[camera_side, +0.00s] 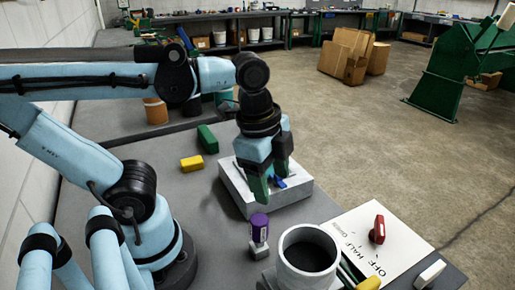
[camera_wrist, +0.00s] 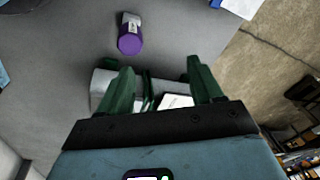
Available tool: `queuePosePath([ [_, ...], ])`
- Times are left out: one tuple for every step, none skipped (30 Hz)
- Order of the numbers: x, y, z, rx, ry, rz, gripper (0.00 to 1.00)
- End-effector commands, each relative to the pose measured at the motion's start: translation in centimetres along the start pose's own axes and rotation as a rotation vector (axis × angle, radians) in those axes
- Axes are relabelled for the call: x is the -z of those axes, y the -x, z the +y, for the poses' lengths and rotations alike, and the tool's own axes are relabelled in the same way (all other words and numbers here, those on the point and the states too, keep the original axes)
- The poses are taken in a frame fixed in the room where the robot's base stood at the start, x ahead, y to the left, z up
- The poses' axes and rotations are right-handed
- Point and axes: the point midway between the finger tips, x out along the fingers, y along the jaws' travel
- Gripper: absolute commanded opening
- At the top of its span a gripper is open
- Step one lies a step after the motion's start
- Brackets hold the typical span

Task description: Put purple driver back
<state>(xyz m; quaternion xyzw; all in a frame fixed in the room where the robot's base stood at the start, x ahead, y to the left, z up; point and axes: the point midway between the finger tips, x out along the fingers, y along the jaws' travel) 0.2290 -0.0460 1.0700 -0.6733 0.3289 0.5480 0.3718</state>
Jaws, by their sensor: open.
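The purple driver (camera_side: 259,227) has a purple handle and a pale grey end. In the side view it appears upright on the grey bench, between a pale block and a round pot. It also shows in the wrist view (camera_wrist: 130,42), beyond my fingertips and clear of them. My gripper (camera_side: 271,187) points down with green fingers apart, over the pale grey block (camera_side: 237,187). A blue piece (camera_side: 279,182) shows at the block beside the fingers. In the wrist view, my gripper (camera_wrist: 160,84) is open, with the block (camera_wrist: 104,88) partly hidden behind its fingers.
A grey open pot (camera_side: 309,235) stands in front. To its right lie a white lettered panel (camera_side: 345,225) with a red handle (camera_side: 378,230) and a small white block (camera_side: 430,272). Yellow (camera_side: 191,163) and green (camera_side: 207,138) blocks lie behind left. Bench left of the driver is clear.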

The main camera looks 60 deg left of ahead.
Motion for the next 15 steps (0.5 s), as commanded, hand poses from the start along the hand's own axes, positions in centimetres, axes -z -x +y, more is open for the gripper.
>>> queuePosePath([
  [-0.1, -0.7, -1.0, 0.046, 0.139, 0.036, 0.65],
  [-0.1, -1.1, -1.7, 0.074, 0.227, 0.062, 0.65],
  [-0.2, -1.5, -2.5, 0.108, 0.342, 0.098, 0.65],
  [-0.3, -1.8, -3.1, 0.132, 0.425, 0.127, 0.65],
  [-0.4, -2.1, -3.7, 0.153, 0.505, 0.155, 0.65],
  [-0.5, -2.3, -4.4, 0.178, 0.605, 0.193, 0.65],
  [-0.6, -2.5, -4.9, 0.194, 0.674, 0.221, 0.65],
  [-0.7, -2.6, -5.3, 0.208, 0.736, 0.247, 0.65],
  [-0.8, -2.8, -5.8, 0.224, 0.810, 0.280, 0.65],
  [-0.9, -2.8, -6.2, 0.233, 0.856, 0.302, 0.65],
  [-1.0, -2.9, -6.4, 0.241, 0.897, 0.321, 0.65],
  [-1.1, -2.9, -6.7, 0.248, 0.942, 0.342, 0.65],
  [-1.1, -3.0, -6.9, 0.253, 0.967, 0.355, 0.65],
  [-1.2, -3.0, -7.0, 0.256, 0.986, 0.365, 0.65],
  [-1.2, -3.0, -7.1, 0.258, 1.004, 0.374, 0.65],
])
